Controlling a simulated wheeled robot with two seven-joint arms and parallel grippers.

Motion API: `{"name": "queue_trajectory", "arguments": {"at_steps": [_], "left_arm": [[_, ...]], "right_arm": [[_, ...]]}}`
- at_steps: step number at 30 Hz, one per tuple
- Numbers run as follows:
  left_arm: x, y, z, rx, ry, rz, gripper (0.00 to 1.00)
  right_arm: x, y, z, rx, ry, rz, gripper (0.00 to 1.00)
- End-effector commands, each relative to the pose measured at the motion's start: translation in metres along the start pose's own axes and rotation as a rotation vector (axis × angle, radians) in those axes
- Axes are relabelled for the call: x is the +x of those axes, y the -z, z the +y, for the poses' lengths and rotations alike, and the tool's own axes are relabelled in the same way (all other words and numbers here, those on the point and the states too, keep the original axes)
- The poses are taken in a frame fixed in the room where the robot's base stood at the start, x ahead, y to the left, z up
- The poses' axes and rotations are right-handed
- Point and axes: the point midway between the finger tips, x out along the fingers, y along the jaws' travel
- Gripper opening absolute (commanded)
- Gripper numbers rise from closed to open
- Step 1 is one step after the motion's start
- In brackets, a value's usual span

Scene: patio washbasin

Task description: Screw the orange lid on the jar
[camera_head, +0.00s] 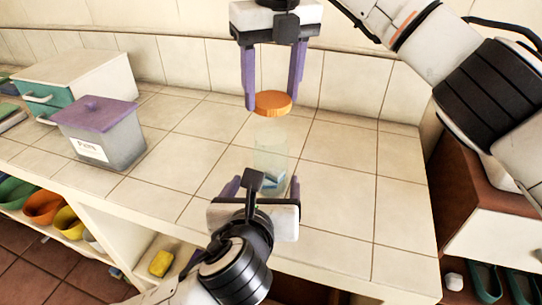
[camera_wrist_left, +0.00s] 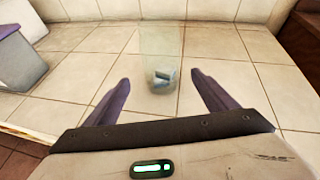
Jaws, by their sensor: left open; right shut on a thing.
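The orange lid (camera_head: 273,103) is gripped between the purple fingers of my right gripper (camera_head: 273,88), which points down above the jar. The clear jar (camera_head: 271,152) stands upright on the tiled counter with some small bluish things in its bottom. It also shows in the left wrist view (camera_wrist_left: 161,50). The lid is above the jar's rim and looks apart from it. My left gripper (camera_head: 265,185) is open, low on the near side of the jar, its fingers pointing towards it. In the left wrist view the jar stands beyond and between the fingertips (camera_wrist_left: 160,80).
A grey bin with a purple lid (camera_head: 100,130) stands on the counter (camera_head: 340,215) at left, with a white and teal drawer box (camera_head: 77,80) behind it. Bowls (camera_head: 43,207) and a yellow sponge (camera_head: 161,263) sit on shelves below. Counter around the jar is clear.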

Motion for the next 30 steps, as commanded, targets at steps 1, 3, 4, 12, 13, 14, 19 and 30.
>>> {"name": "queue_trajectory", "arguments": {"at_steps": [1, 3, 4, 12, 13, 14, 19, 30], "left_arm": [[0.001, -0.003, -0.002, 0.043, 0.001, -0.013, 0.79], [0.001, -0.006, -0.003, 0.079, 0.001, -0.023, 0.79], [0.001, -0.006, -0.004, 0.086, 0.001, -0.025, 0.79], [0.001, -0.006, -0.004, 0.087, 0.002, -0.025, 0.79], [0.002, -0.006, -0.004, 0.087, 0.001, -0.025, 0.79], [0.002, -0.006, -0.004, 0.087, 0.001, -0.024, 0.79], [0.017, -0.006, -0.004, 0.086, -0.001, -0.024, 0.79], [0.086, -0.008, -0.004, 0.085, 0.0, -0.024, 0.79]], "right_arm": [[0.0, 0.0, 0.0, -0.002, 0.0, -0.001, 0.35], [0.0, 0.0, 0.0, -0.002, 0.0, -0.001, 0.35], [0.0, 0.0, 0.0, -0.002, 0.0, -0.001, 0.35], [0.0, 0.0, 0.0, -0.003, 0.0, -0.001, 0.35], [0.0, 0.0, 0.0, -0.003, 0.0, -0.001, 0.35], [0.0, 0.0, 0.0, -0.003, 0.0, -0.001, 0.35], [0.0, 0.0, 0.0, -0.003, -0.001, 0.0, 0.35], [0.0, 0.0, 0.0, -0.003, -0.001, 0.0, 0.35]]}}
